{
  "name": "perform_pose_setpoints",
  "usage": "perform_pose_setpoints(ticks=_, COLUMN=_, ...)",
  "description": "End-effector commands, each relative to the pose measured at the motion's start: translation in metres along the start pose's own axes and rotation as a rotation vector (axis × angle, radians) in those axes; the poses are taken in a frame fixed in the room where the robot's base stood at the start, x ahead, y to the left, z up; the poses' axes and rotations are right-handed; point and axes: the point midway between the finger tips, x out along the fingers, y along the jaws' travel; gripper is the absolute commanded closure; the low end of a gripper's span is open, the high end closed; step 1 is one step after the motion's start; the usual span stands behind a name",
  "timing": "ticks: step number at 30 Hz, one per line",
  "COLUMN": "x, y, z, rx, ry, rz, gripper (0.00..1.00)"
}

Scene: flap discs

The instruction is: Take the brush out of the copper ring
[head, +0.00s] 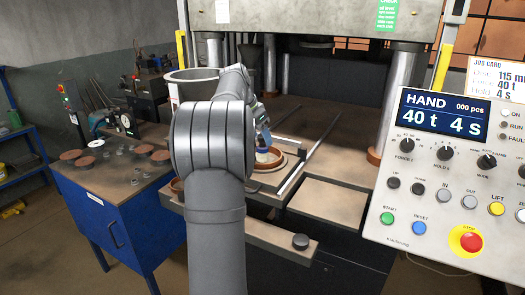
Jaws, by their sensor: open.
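A copper-coloured ring (277,164) lies on the press bed just right of my arm. Its left side is hidden by my arm. A small blue and pale thing, which looks like the brush (264,154), stands within the ring's outline. Its details are too small to make out. My gripper (263,140) is open, above or around the top of the brush. It is mostly hidden behind my arm link, so I cannot tell whether its fingers touch the brush.
A control panel (455,180) stands at the right, with a job card (497,75) behind it. A blue cabinet (125,215) with brown discs on its top is at the left. Metal rails (305,150) run along the bed beside the ring. Press columns (398,95) stand behind.

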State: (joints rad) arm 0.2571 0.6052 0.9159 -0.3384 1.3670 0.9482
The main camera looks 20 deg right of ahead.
Motion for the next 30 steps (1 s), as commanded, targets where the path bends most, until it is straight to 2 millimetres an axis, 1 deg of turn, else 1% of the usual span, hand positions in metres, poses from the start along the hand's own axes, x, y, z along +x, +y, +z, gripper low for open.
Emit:
perform_pose_setpoints(ticks=9, x=0.043, y=-0.004, z=0.004, rx=-0.001, ry=-0.002, rz=0.002, gripper=0.38)
perform_pose_setpoints(ticks=12, x=0.048, y=-0.004, z=0.004, rx=-0.001, ry=-0.001, rz=0.001, gripper=0.38)
perform_pose_setpoints(ticks=17, x=0.048, y=-0.004, z=0.003, rx=-0.001, ry=0.0, rz=0.0, gripper=0.38)
perform_pose_setpoints(ticks=21, x=0.048, y=-0.004, z=0.003, rx=-0.001, ry=0.0, rz=0.0, gripper=0.66)
perform_pose_setpoints(ticks=23, x=0.048, y=-0.004, z=0.003, rx=-0.001, ry=-0.001, rz=0.0, gripper=0.78)
perform_pose_setpoints(ticks=24, x=0.048, y=-0.004, z=0.003, rx=-0.001, ry=-0.001, rz=0.0, gripper=0.85)
perform_pose_setpoints(ticks=25, x=0.048, y=-0.004, z=0.003, rx=-0.001, ry=-0.001, rz=0.0, gripper=0.87)
perform_pose_setpoints(ticks=30, x=0.047, y=-0.004, z=0.003, rx=-0.001, ry=0.0, rz=0.0, gripper=0.87)
